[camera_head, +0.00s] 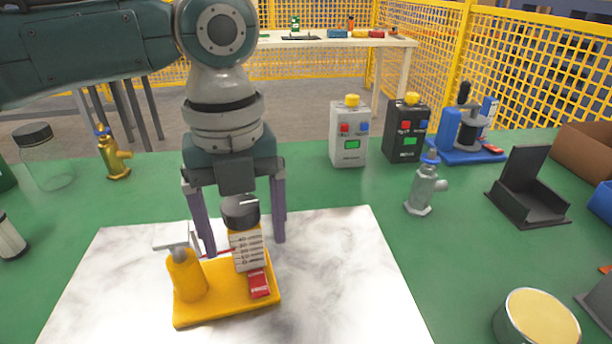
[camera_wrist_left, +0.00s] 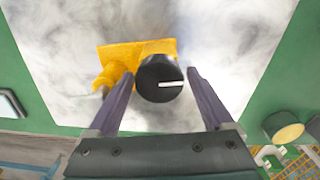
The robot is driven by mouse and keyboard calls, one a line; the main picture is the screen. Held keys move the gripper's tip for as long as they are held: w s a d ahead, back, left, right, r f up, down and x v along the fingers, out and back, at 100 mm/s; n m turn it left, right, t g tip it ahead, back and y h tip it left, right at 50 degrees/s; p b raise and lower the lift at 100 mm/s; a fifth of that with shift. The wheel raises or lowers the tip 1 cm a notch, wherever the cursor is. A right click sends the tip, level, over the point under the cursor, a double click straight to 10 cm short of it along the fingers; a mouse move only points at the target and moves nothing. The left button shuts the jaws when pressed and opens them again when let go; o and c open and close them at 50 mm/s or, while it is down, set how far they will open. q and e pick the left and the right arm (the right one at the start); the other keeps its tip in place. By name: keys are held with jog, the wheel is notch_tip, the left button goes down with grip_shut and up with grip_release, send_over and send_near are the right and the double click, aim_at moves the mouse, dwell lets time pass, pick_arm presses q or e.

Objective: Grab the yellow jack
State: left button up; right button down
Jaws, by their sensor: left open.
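The yellow jack (camera_head: 188,279) stands on the white marble board. It has a yellow base plate, a post with a grey T-shaped top, a white scale block and a red part at the front. A black knob with a white line tops the scale block. My left gripper (camera_head: 243,247) is open above the jack, pointing down. Its two fingers stand on either side of the black knob and scale block. In the left wrist view the yellow jack (camera_wrist_left: 112,70) shows with the knob between the open fingers (camera_wrist_left: 160,80), with gaps on both sides. My right gripper is not in view.
The marble board (camera_head: 350,290) lies on a green table (camera_head: 300,180). A silver valve (camera_head: 423,186), a grey control box (camera_head: 349,135), a black control box (camera_head: 405,130), a blue press (camera_head: 468,135) and a black holder (camera_head: 527,190) stand right. A brass valve (camera_head: 114,158) and glass jar (camera_head: 45,160) stand left.

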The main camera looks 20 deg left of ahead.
pick_arm(q)
jog(key=shift+f, duration=0.9)
jog(key=shift+c, duration=0.3)
grip_shut()
jog(key=shift+r, duration=0.1)
